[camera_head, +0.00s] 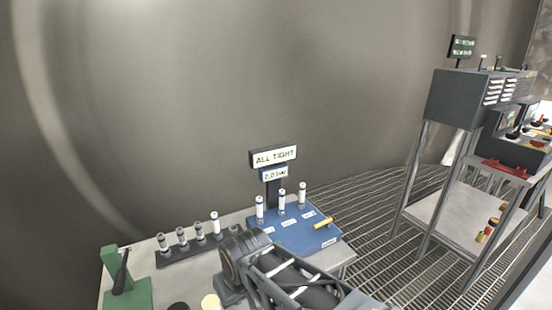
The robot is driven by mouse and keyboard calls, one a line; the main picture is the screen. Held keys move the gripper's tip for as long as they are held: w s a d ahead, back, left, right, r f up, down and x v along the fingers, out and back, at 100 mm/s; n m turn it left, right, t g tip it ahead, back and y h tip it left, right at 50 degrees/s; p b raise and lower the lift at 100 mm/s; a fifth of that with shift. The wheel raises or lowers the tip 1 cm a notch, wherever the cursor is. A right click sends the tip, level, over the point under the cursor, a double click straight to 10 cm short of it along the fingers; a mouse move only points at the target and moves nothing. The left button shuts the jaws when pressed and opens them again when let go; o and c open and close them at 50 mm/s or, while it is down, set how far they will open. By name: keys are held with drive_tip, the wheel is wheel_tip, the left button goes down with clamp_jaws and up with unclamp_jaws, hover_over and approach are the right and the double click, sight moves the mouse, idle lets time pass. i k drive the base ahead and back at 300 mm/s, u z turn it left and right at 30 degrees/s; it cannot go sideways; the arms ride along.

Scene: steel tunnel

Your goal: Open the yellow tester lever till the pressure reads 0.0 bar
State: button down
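The yellow tester lever (323,224) lies near the right end of the blue tester block (290,240), roughly flat over its top. Three white-and-dark fittings stand upright in the block, the middle one (282,200) among them. A small display (275,174) behind them reads 2.0 bar, and the sign (272,157) above it reads ALL TIGHT. My dark arm reaches in from the bottom, in front of the block's near left part. I cannot make out my gripper's fingers. Nothing of mine visibly touches the lever.
A dark rack (190,247) with several upright fittings stands left of the tester. A green press-like stand (125,288) is at the table's left end. Right, beyond open grating floor (370,215), stands a metal-legged bench (445,215) with a grey cabinet (465,97).

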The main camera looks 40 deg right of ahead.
sight(328, 222)
drive_tip(key=z, duration=2.55)
drive_tip(key=i, duration=0.65)
drive_tip(key=u, duration=2.1)
